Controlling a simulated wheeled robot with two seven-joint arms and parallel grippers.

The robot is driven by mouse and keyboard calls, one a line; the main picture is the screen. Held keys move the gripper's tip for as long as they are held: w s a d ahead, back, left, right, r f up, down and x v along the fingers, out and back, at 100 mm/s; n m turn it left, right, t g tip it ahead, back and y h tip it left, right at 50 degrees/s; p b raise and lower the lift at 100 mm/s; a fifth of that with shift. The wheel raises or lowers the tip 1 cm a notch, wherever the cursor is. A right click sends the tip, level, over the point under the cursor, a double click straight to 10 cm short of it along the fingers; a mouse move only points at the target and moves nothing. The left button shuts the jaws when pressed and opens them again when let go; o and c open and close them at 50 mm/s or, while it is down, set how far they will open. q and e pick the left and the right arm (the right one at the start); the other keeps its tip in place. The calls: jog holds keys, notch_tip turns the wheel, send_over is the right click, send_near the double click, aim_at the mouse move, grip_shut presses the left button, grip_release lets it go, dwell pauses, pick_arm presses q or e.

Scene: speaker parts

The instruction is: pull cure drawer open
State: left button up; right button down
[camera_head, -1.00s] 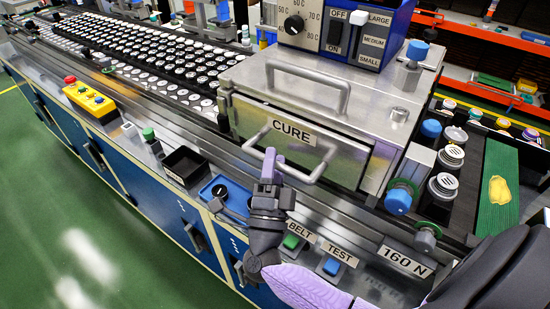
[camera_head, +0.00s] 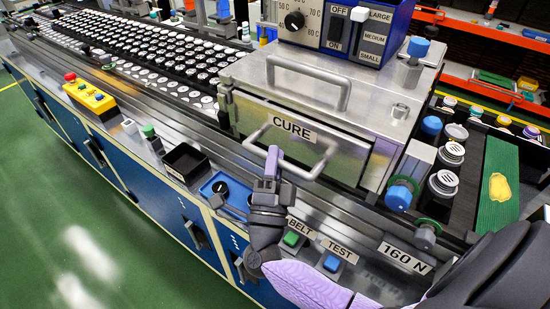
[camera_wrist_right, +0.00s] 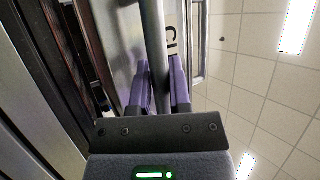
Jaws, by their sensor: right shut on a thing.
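The cure drawer has a metal front (camera_head: 345,160) with a CURE label (camera_head: 292,128) and a bar handle (camera_head: 320,167). It sits low in the silver box with the dial. My right gripper (camera_head: 271,163) is shut on the left part of this handle, in front of the drawer. In the right wrist view, its two purple fingers (camera_wrist_right: 160,85) stand either side of the bar (camera_wrist_right: 155,40), with part of the label behind. How far the drawer is out of the box is hard to tell. My left gripper is not in view.
A second handle (camera_head: 310,82) sits on top of the box. A black tray (camera_head: 186,162) and a blue tray (camera_head: 222,192) lie left of my gripper. BELT (camera_head: 291,238) and TEST (camera_head: 332,262) buttons are below the drawer. Capped cylinders stand at the right.

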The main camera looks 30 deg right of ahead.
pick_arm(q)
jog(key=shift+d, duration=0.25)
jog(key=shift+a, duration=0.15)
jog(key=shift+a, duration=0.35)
